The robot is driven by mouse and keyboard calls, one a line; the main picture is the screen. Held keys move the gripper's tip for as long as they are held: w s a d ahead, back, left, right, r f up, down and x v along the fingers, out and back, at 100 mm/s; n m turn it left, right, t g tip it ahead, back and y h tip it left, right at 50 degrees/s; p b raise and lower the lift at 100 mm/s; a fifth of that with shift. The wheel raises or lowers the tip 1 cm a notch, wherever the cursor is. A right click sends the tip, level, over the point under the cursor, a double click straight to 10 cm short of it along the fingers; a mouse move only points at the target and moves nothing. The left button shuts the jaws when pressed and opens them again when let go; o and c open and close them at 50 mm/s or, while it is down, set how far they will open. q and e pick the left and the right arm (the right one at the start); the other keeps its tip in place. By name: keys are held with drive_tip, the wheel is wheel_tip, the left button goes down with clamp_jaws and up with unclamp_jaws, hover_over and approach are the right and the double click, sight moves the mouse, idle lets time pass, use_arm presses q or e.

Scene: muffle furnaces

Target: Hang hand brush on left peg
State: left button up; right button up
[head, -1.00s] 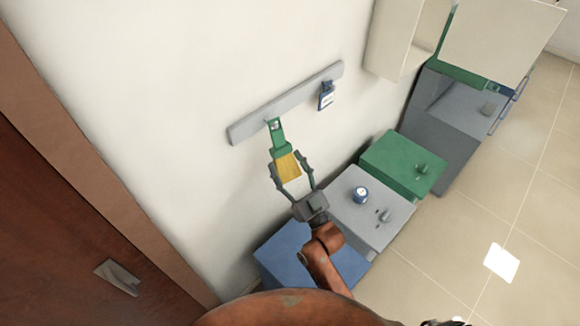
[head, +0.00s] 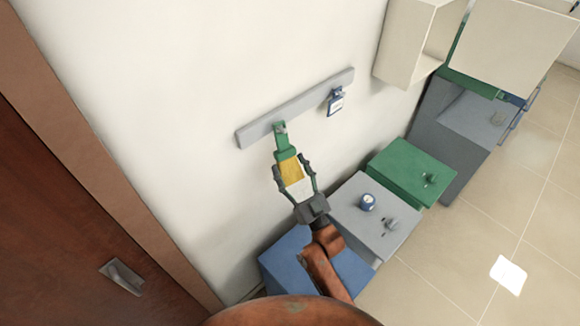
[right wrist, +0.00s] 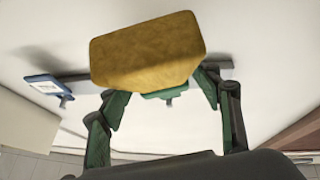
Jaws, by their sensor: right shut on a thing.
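The hand brush (head: 282,143) has a green handle pointing up and yellow bristles pointing down. The right wrist view shows its bristle block (right wrist: 148,50) large and close. My right gripper (head: 291,165) is shut on the brush, its fingers on either side near the bristles. The handle's top end lies over the left part of the grey wall rail (head: 310,98), at the left peg (head: 281,128). I cannot tell whether the handle's hole is around the peg. My left gripper is not in view.
A blue-and-white tag (head: 335,103) hangs on the rail's right peg. Below stand a blue box (head: 283,262), a grey box (head: 350,205) with a small round dial, and a green box (head: 405,168). A pale cabinet (head: 405,45) is at upper right, a brown door (head: 60,200) at left.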

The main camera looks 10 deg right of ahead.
drive_tip(key=o, duration=1.5)
drive_tip(key=shift+o, duration=0.2)
drive_tip(key=shift+f, duration=0.1)
drive_tip(key=shift+s+d+f, duration=0.1)
drive_tip(key=shift+s, duration=0.05)
drive_tip(key=v, duration=1.1)
drive_tip(key=shift+s, duration=0.25)
drive_tip(key=shift+d+f, duration=0.1)
drive_tip(key=shift+f, duration=0.05)
